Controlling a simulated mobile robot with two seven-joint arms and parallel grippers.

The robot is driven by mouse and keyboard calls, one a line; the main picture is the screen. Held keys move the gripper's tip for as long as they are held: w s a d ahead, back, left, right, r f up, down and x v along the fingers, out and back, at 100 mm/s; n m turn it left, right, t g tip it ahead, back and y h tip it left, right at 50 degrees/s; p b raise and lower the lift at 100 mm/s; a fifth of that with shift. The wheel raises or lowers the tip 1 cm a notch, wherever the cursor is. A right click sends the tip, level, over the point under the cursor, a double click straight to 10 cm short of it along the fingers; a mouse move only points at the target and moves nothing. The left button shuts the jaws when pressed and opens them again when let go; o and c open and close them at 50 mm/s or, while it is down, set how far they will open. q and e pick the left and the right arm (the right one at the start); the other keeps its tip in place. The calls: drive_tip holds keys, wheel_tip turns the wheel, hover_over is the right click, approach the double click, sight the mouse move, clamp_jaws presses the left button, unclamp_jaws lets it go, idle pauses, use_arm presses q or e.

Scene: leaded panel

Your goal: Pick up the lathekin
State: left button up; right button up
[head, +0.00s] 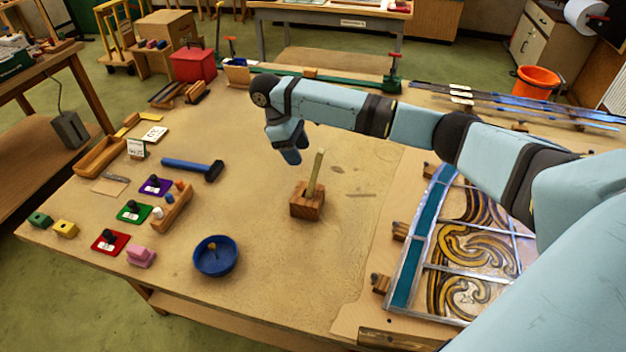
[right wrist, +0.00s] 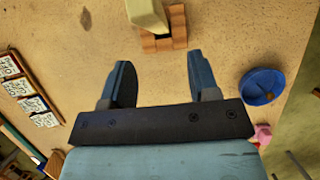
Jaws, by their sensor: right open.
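The lathekin, a pale flat stick (head: 317,172), stands slightly tilted in a striped wooden block (head: 307,203) near the middle of the table. In the right wrist view the lathekin (right wrist: 147,14) and its block (right wrist: 166,36) show at the top, beyond the fingertips. My right gripper (head: 291,157) points down to the left of the lathekin and a little behind it in the head view. In the right wrist view its two blue fingers (right wrist: 160,68) are apart with nothing between them. My left gripper is not in view.
A leaded glass panel (head: 465,245) lies at the right, under my right arm. A blue bowl (head: 215,256), a hammer (head: 193,168) and coloured pads with small tools (head: 134,212) lie to the left. Bare tabletop surrounds the block.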

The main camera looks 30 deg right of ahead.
sight(313, 181)
drive_tip(key=p+x, duration=0.1)
drive_tip(key=x, duration=0.6)
drive_tip(key=shift+d, duration=0.15)
drive_tip(key=shift+s+d+f, duration=0.1)
drive_tip(key=shift+d+f, duration=0.05)
drive_tip(key=shift+f, duration=0.3)
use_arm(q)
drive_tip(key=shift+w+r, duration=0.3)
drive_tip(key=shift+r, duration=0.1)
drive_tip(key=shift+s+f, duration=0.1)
use_arm(e)
clamp_jaws()
